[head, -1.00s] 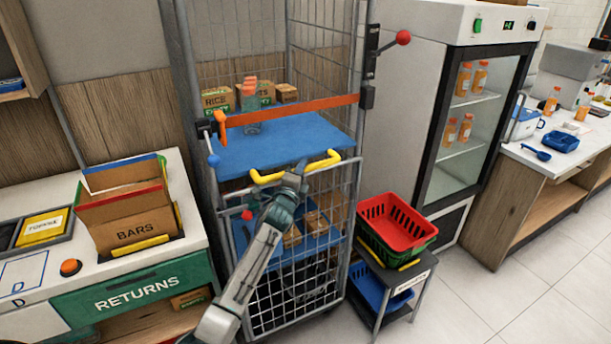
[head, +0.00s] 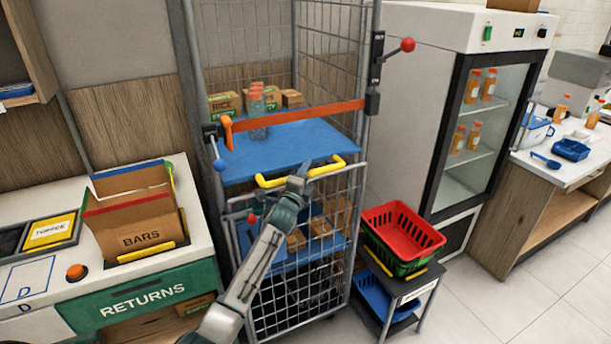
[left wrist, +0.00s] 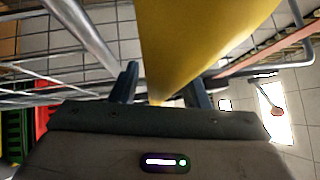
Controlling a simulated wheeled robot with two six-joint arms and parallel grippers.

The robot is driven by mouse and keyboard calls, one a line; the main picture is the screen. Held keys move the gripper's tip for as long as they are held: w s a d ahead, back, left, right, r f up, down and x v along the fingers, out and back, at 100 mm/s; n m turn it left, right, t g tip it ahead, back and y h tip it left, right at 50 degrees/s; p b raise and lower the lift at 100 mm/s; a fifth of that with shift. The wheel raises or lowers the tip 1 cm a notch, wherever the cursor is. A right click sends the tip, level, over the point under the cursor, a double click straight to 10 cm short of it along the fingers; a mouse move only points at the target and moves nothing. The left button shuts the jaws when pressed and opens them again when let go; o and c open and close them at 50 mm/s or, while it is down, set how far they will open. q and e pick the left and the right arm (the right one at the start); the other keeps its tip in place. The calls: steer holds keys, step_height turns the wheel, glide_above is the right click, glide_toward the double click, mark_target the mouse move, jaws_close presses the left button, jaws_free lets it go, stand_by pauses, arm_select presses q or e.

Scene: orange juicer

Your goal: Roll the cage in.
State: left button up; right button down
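The cage (head: 357,190) is a tall grey wire roll cage between the returns counter and the fridge. It has a blue shelf (head: 285,152), an orange strap (head: 310,115) across its front and a yellow handle (head: 271,182) on top of its lower mesh front. My left gripper (head: 302,172) is at the middle of this handle. In the left wrist view the yellow bar (left wrist: 190,40) runs between the fingers, close to both; the gripper (left wrist: 160,85) appears shut on it. The exact contact is partly hidden. My right gripper is not in view.
The returns counter (head: 150,285) with a bars box (head: 143,240) stands close left. A red basket (head: 385,222) on a low stand (head: 412,282) stands close right, before the fridge (head: 420,110). Small boxes (head: 225,104) and bottles (head: 257,100) sit in the cage. Tiled floor (head: 510,310) is clear at right.

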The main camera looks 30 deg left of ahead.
arm_select(q)
steer(key=shift+f, duration=0.1)
steer(key=shift+s, duration=0.2)
steer(key=s+d+f+b, duration=0.1)
steer(key=s+b, duration=0.1)
steer(key=s, duration=0.8)
steer(key=shift+f+b, duration=0.25)
steer(key=shift+b, duration=0.1)
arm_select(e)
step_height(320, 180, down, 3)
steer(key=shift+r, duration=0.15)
arm_select(q)
steer(key=shift+s, duration=0.1)
